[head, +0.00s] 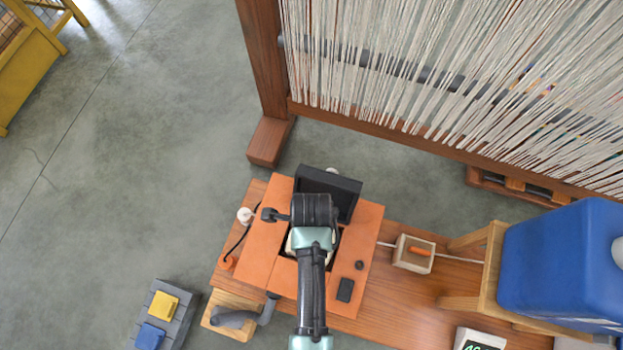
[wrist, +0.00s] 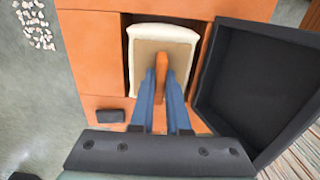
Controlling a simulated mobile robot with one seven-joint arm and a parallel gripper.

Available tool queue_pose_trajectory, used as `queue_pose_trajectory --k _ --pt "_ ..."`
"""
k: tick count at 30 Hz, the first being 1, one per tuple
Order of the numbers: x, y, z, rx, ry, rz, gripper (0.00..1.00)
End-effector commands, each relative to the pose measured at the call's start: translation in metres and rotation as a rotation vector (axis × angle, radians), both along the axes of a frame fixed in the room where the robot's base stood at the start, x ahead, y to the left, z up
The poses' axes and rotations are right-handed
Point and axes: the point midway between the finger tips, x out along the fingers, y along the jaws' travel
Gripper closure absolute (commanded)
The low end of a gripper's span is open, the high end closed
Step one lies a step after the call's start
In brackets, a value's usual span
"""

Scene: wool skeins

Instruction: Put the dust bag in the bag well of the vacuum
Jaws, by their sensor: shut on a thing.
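The vacuum (head: 262,250) is an orange box on a wooden bench, with its dark lid (head: 345,190) standing open at the back. In the wrist view the lid (wrist: 262,85) is on the right, beside the dark bag well (wrist: 207,45). The cream dust bag (wrist: 140,75) has a tan face and an orange tab (wrist: 161,68). My gripper (wrist: 161,100) is shut on the tab. The bag lies within the outline of the well opening; its depth is hard to tell. In the head view my gripper (head: 312,240) and arm hide most of the bag and well.
A tall loom (head: 262,60) with pale warp threads stands behind. A grey tray (head: 178,322) with yellow and blue blocks is at lower left.

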Motion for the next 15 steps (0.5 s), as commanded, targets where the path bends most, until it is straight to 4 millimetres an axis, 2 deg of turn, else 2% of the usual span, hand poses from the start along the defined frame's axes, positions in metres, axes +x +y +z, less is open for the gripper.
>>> queue_pose_trajectory --k 8,15 --pt "0.0 0.0 -0.041 0.001 0.002 0.001 1.0" --pt "0.0 0.0 -0.042 0.0 0.0 0.001 1.0"
